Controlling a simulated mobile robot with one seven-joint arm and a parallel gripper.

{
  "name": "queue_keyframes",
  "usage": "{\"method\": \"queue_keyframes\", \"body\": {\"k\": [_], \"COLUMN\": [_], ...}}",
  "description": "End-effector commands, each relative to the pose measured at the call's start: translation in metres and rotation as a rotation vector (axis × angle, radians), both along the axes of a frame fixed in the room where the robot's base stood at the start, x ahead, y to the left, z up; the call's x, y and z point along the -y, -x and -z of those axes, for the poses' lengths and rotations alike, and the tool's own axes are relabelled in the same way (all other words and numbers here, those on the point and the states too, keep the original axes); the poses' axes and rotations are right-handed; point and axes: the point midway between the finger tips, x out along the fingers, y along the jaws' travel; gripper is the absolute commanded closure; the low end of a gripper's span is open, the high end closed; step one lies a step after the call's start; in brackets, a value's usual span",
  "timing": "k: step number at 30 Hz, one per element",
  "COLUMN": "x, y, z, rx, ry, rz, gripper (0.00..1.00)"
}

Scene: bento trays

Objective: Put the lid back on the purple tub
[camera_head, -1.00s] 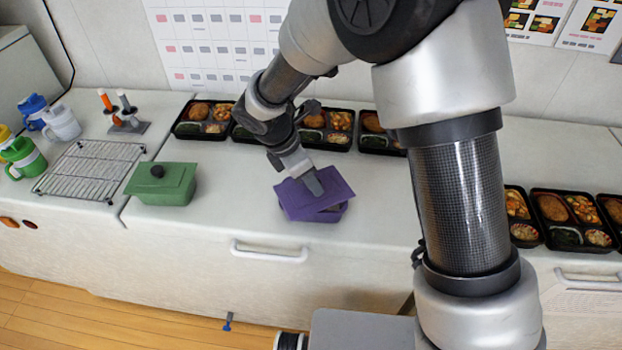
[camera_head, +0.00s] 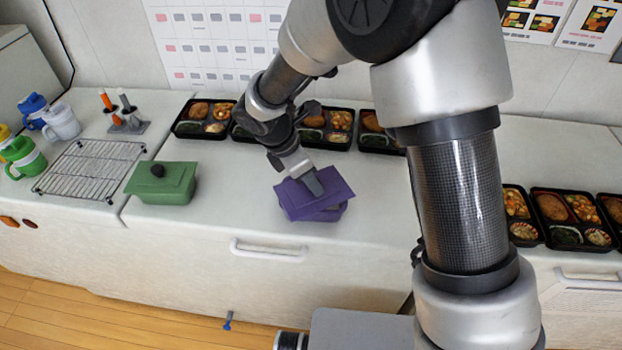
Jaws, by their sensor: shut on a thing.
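The purple tub (camera_head: 322,215) stands on the white counter near its front edge. Its purple lid (camera_head: 336,184) lies over the tub's top, turned at an angle to it, so part of the tub shows below the lid at the front right. My gripper (camera_head: 313,184) points down onto the middle of the lid and is shut on it. The lid's knob is hidden by the fingers. I cannot tell whether the lid touches the rim all round.
A green tub (camera_head: 172,196) with its lid on stands to the left. A wire rack (camera_head: 90,170), jugs (camera_head: 62,122) and a holder with utensils (camera_head: 128,124) are farther left. Bento trays (camera_head: 204,119) line the back and right (camera_head: 572,219). The counter between the tubs is clear.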

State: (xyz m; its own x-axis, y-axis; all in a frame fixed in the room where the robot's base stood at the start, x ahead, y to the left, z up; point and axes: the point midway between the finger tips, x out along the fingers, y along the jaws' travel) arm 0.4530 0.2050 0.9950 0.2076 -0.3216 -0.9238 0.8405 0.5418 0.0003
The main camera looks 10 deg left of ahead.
Motion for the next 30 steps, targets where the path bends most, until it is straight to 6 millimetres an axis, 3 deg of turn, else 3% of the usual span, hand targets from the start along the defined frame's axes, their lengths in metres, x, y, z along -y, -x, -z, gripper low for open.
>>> {"method": "queue_keyframes", "body": {"k": [9, 10, 14, 20, 23, 30], "x": [0.0, 0.0, 0.0, 0.0, 0.0, 0.0], "y": [0.0, 0.0, 0.0, 0.0, 0.0001, 0.0001], "z": [0.0001, 0.0001, 0.0001, 0.0001, 0.0002, 0.0001], "rx": [0.0, 0.0, 0.0, 0.0, 0.0, 0.0], "ry": [0.0, 0.0, 0.0, 0.0, 0.0, 0.0], "rz": [0.0, 0.0, 0.0, 0.0, 0.0, 0.0], "gripper": [0.97, 0.73, 0.53, 0.53, 0.36, 0.34]}}
